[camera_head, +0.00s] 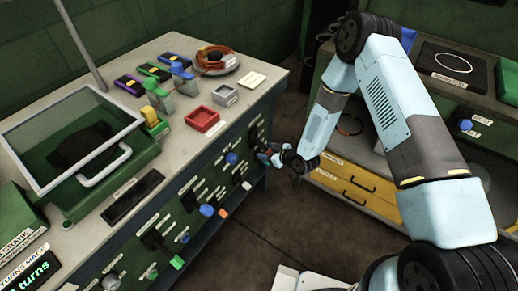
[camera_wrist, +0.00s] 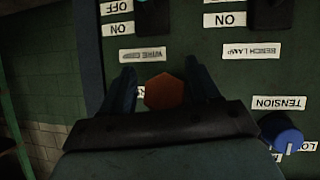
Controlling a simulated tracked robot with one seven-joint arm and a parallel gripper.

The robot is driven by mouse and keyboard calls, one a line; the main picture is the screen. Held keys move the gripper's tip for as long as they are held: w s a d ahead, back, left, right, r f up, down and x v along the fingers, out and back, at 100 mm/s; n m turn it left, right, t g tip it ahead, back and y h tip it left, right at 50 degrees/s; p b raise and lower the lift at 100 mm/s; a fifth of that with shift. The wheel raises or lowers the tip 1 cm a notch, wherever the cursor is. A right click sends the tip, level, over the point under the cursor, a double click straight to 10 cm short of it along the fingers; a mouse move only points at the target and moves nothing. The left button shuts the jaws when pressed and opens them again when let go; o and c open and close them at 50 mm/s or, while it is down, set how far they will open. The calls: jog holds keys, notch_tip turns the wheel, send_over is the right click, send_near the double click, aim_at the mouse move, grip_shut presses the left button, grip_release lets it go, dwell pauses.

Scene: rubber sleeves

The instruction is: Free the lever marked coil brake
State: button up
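My gripper (camera_wrist: 160,76) is open in the wrist view, with its two dark blue fingers on either side of an orange-brown hexagonal knob (camera_wrist: 166,91). A gap shows left of the knob; I cannot tell whether the right finger touches it. In the head view my gripper (camera_head: 264,154) is at the right end of the bench's green front panel (camera_head: 160,262). That panel carries several levers and knobs. No label reading coil brake is legible, so I cannot tell which lever it is. A partly hidden label lies behind the left finger.
Upside-down labels in the wrist view read wire, bench lamp (camera_wrist: 251,51) and tension (camera_wrist: 279,103), beside a blue knob (camera_wrist: 282,131). The bench holds a glass-lidded green box (camera_head: 75,150), a red tray (camera_head: 202,119) and a cable coil (camera_head: 215,60). Yellow drawers (camera_head: 355,183) stand right.

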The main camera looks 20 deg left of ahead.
jog(key=v, duration=1.3)
jog(key=shift+d, duration=0.35)
jog(key=shift+r, duration=0.1)
